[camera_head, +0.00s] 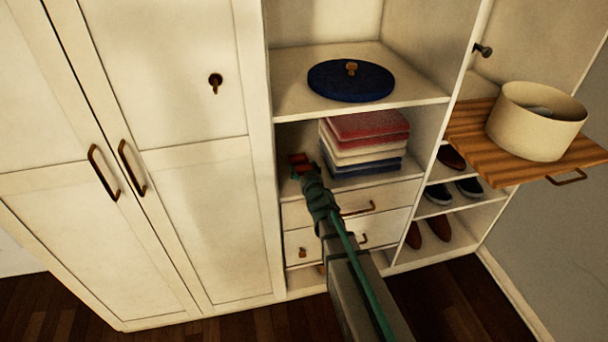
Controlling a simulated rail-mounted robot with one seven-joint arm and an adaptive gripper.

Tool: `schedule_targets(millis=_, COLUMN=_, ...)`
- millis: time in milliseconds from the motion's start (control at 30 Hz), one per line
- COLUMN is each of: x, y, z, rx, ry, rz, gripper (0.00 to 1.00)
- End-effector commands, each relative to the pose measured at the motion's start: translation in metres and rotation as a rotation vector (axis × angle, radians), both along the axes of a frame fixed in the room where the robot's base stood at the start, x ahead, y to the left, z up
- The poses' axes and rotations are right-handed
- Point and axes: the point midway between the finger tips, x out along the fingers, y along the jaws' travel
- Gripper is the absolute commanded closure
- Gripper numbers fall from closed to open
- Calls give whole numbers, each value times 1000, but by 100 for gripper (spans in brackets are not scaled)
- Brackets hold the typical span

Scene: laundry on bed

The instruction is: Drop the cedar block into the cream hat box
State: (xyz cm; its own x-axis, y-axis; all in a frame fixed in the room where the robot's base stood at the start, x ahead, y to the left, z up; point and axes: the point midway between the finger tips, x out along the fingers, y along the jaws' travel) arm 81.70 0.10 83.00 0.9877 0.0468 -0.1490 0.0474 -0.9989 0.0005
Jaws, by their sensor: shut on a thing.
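The cream hat box (530,136) is round and stands without a lid on a slatted wooden pull-out board at the right. Something grey-blue shows inside it, too small to name. My gripper (301,162) is at the left end of the folded-clothes shelf, well left of and lower in the picture than the box. It is shut on a small reddish-brown piece, which I take for the cedar block (298,158). The fingers and arm hide part of it.
A dark blue round lid (350,84) with a wooden knob lies on the shelf above. A folded stack (366,143) sits right of my gripper. The pull-out board (468,135) juts out past an upright panel. Shoes (436,194) stand below; drawers (345,212) lie under the stack.

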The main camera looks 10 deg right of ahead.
Motion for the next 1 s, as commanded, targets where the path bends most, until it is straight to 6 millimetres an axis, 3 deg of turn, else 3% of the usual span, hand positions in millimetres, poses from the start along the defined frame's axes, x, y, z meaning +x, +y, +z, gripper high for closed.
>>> schedule_targets(millis=100, x=-1, y=0, z=31, rx=0, ry=-2, rz=0, gripper=52)
schedule_targets(millis=300, x=0, y=0, z=59, rx=0, ry=0, rz=0, gripper=52)
schedule_targets(millis=833, x=0, y=0, z=67, rx=0, ry=0, rz=0, gripper=52)
schedule_targets(millis=1000, x=-13, y=0, z=78, rx=1, ry=-1, rz=-9, gripper=52)
